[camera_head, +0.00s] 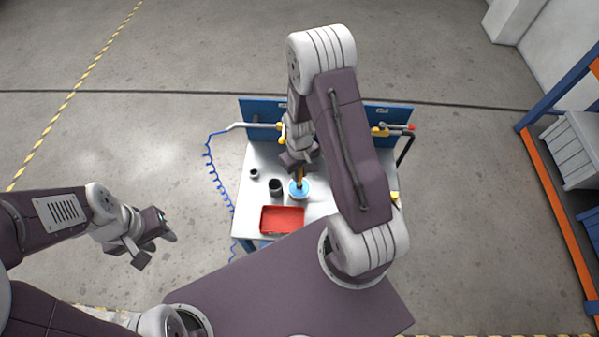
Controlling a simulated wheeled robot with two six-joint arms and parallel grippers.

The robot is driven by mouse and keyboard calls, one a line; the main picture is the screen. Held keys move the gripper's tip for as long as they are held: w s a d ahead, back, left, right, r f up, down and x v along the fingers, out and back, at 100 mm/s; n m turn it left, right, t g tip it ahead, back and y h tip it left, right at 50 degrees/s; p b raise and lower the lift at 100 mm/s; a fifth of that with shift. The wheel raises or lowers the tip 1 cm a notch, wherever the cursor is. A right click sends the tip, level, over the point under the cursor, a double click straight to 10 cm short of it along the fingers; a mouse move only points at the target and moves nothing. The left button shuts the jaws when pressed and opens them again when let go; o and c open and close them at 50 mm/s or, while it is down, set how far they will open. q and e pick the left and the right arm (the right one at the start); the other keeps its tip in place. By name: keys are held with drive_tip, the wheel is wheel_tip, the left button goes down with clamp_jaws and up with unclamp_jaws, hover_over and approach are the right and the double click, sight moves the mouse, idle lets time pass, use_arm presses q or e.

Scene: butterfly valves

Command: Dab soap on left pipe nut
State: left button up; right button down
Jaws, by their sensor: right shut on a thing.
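My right gripper (300,168) is shut on an orange-yellow handled tool, likely a brush (300,180). The tool points down into a bowl of blue liquid (304,190) on the table; its lower end is hidden in the bowl. The left pipe (258,125) runs along the blue back panel, with yellow fittings (281,128) near its inner end, partly covered by my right arm. The left pipe nut cannot be told apart at this size. My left gripper (157,250) is open and empty, left of the table and clear of it.
A red tray (283,220) lies at the table's front. A dark cup (275,187) and a small dark ring (254,174) stand left of the bowl. A blue coiled hose (211,165) hangs off the left side.

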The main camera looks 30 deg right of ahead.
drive_tip(key=shift+f, duration=0.15)
drive_tip(key=shift+f+b, duration=0.35)
drive_tip(key=shift+b, duration=0.05)
drive_tip(key=shift+s, duration=0.1)
idle(1.1)
wheel_tip(320, 180, up, 7)
drive_tip(key=p, duration=0.6)
drive_tip(key=shift+r, duration=0.1)
idle(0.6)
